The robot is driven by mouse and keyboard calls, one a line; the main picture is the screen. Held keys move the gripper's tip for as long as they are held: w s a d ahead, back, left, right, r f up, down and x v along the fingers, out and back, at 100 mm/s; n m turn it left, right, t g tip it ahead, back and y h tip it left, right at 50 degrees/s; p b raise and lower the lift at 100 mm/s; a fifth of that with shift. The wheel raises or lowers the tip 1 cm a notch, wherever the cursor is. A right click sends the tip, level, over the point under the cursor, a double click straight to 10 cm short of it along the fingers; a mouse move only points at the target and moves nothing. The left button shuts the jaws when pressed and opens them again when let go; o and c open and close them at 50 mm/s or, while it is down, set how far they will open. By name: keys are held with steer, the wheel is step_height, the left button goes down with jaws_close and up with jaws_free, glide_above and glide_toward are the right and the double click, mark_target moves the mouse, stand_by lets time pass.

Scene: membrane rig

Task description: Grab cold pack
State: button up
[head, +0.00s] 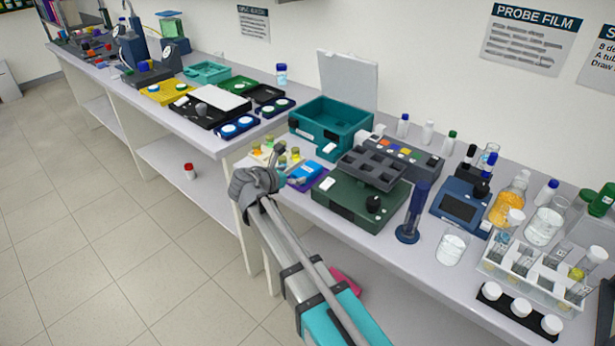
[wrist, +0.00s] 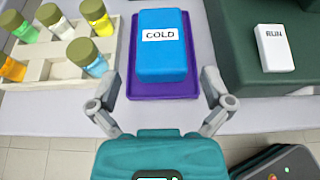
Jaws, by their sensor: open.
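The cold pack is a blue block with a white "COLD" label (wrist: 160,58). It lies on a purple tray (wrist: 158,92) near the bench's front edge. In the head view the cold pack (head: 304,171) shows just past my gripper. My gripper (wrist: 160,92) is open in the wrist view, with one finger on each side of the tray's near end and nothing between them in its grasp. Whether the fingers touch the tray cannot be told. In the head view my gripper (head: 283,165) reaches over the bench edge, and my arm hides part of the bench front.
A pale rack with several capped vials (wrist: 62,45) stands left of the tray. A dark green device with a white "RUN" button (wrist: 274,48) stands right. A teal open box (head: 325,122) is behind. A red-capped vial (head: 189,171) is on the lower shelf.

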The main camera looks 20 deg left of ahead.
mark_target(303, 171)
steer(key=shift+w+d+f, duration=0.1)
steer(key=shift+w, duration=0.15)
steer(key=shift+b+x, duration=1.1)
steer(key=shift+x, duration=1.5)
steer(key=shift+c, duration=0.3)
steer(key=c, duration=1)
